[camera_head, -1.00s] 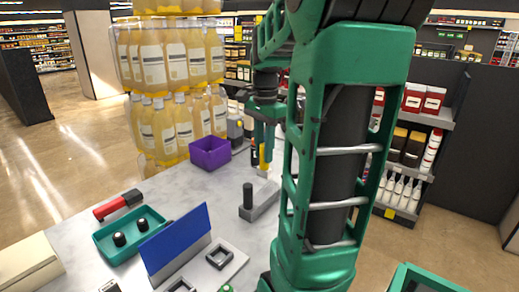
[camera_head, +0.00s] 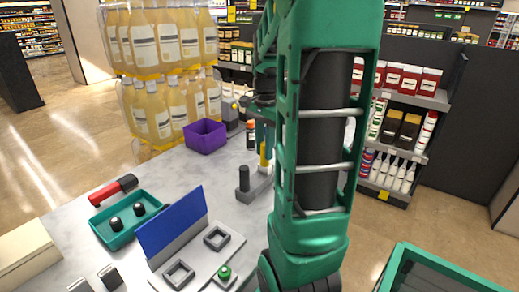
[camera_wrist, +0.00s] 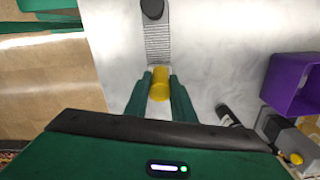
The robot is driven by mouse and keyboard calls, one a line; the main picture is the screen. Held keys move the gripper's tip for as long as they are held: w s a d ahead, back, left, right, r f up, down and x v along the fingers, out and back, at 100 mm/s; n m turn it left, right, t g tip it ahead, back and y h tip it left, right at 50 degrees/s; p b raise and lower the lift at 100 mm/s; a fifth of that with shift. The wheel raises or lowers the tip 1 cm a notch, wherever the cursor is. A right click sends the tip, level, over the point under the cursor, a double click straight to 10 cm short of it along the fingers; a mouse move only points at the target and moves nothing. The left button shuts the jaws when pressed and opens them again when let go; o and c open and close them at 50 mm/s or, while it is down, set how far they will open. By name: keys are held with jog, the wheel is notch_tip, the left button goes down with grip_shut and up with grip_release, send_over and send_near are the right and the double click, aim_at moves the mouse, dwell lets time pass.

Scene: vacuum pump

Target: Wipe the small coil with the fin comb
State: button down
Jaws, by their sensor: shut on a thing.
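My gripper (camera_wrist: 160,88) is shut on a yellow piece (camera_wrist: 160,82), which looks like the handle of the fin comb. In the head view the yellow piece (camera_head: 264,156) shows below my gripper (camera_head: 265,140), partly hidden by my arm. A grey ribbed strip (camera_wrist: 157,42), likely the small coil, lies just beyond the yellow piece in the wrist view, with a dark round knob at its far end. In the head view this is a low grey block (camera_head: 253,190) with an upright black post. I cannot tell whether the comb touches the ribs.
A purple bin (camera_head: 205,137) stands behind, left of the gripper. A teal tray (camera_head: 128,222) with black knobs, a blue panel (camera_head: 172,230) and a grey plate (camera_head: 205,258) with square frames lie front left. Bottles are stacked behind. Bare tabletop (camera_head: 195,178) shows between.

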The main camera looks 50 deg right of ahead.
jog(key=shift+d, duration=0.65)
jog(key=shift+a, duration=2.05)
notch_tip(320, 180, up, 8)
jog(key=shift+s+d, duration=0.1)
